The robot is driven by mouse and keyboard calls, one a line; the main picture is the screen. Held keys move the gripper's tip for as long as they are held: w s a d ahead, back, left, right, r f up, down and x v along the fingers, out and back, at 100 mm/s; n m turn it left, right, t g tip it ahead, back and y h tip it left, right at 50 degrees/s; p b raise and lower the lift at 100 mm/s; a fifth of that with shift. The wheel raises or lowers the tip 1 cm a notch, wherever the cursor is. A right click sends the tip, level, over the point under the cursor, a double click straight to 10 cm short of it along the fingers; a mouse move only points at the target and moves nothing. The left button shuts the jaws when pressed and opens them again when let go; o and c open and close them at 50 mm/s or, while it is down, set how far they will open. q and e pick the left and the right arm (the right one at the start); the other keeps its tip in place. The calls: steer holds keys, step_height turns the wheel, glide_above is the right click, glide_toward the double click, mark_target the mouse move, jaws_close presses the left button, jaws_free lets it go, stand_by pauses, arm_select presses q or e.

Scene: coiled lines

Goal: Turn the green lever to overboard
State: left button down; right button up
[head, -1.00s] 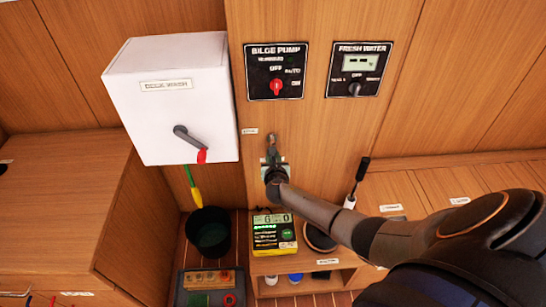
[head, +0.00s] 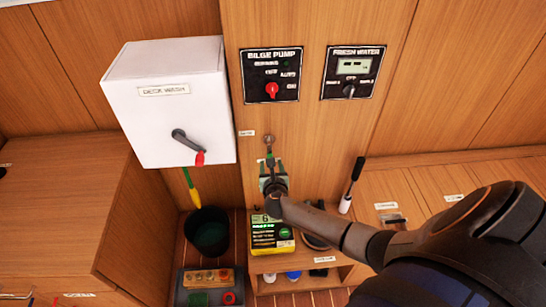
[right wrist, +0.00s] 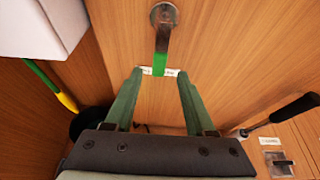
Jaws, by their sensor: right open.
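The green lever is a metal handle on a round wall pivot, hanging straight down with a green tip (right wrist: 159,65) in the right wrist view. In the head view its pivot and handle (head: 269,143) show below the bilge pump panel, and its lower end is mostly hidden by my gripper. My right gripper (right wrist: 160,74) is open, its two green-grey fingers pointing at the wall either side of the green tip. I cannot tell the depth between tip and fingers. The right gripper (head: 270,165) also shows in the head view. My left gripper is out of view.
A white deck wash box (head: 168,105) with a red-tipped handle juts out at left. A bilge pump panel (head: 272,75) and fresh water panel (head: 351,72) are above. A black bucket (head: 207,232) and yellow-green device (head: 274,238) are below.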

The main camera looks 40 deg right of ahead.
steer(key=p+v, duration=0.1)
steer(key=v, duration=0.6)
stand_by(0.4)
steer(key=s+a+f+m+g+y, duration=0.2)
steer(key=s+a+f+m+y, duration=0.3)
steer(key=s+a+f+m, duration=0.45)
steer(key=s+a+r+m+y, duration=0.2)
steer(key=s+m, duration=0.3)
steer(key=m, duration=0.4)
steer(key=s+a+r+m+y, duration=0.2)
steer(key=s+a+m, duration=0.3)
steer(key=m, duration=0.4)
steer(key=shift+s+r+y, duration=0.25)
steer(key=shift+s+y, duration=0.05)
steer(key=shift+s, duration=0.05)
